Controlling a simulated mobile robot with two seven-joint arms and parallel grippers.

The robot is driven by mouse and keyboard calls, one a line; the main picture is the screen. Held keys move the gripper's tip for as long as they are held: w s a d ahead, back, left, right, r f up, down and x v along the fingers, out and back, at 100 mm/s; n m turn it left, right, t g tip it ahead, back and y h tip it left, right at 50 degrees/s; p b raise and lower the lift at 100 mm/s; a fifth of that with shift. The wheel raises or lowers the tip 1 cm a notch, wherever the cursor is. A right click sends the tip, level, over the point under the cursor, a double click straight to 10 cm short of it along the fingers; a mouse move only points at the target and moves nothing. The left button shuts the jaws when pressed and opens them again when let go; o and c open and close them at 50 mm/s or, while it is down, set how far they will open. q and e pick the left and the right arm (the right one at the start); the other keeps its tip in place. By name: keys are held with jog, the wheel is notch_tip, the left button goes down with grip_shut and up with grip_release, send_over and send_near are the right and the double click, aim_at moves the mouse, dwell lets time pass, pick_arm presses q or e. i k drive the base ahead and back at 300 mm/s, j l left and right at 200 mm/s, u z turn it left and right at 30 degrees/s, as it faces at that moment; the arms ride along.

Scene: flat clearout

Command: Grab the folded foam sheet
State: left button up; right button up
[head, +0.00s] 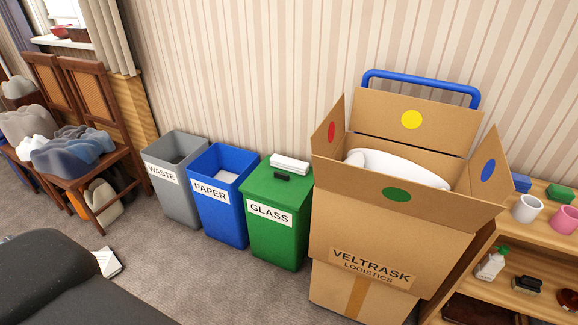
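A white, flat, folded piece that looks like the folded foam sheet (290,163) lies on the closed lid of the green bin (275,222) labelled GLASS. It lies towards the back of the lid, behind a small black handle (282,177). Nothing covers it from this view. Neither of my grippers is in the head view.
An open cardboard box (372,270) with a white rounded object (395,165) inside stands right of the green bin. Blue PAPER (217,205) and grey WASTE (175,190) bins stand left. A shelf (555,235) is at right, cloth-laden chairs (105,120) at left.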

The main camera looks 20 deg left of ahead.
aim_at(295, 166)
jog(key=i+j+z, duration=0.1)
jog(key=z, duration=0.35)
jog(key=j+z, duration=0.25)
jog(key=z, duration=0.25)
jog(key=i+j+z, duration=0.2)
jog(key=j, duration=0.25)
jog(key=j+z, duration=0.25)
jog(key=j, duration=0.15)
jog(key=k+j+z, duration=0.2)
jog(key=j, duration=0.7)
jog(key=j+z, duration=0.1)
jog(key=j, duration=1.9)
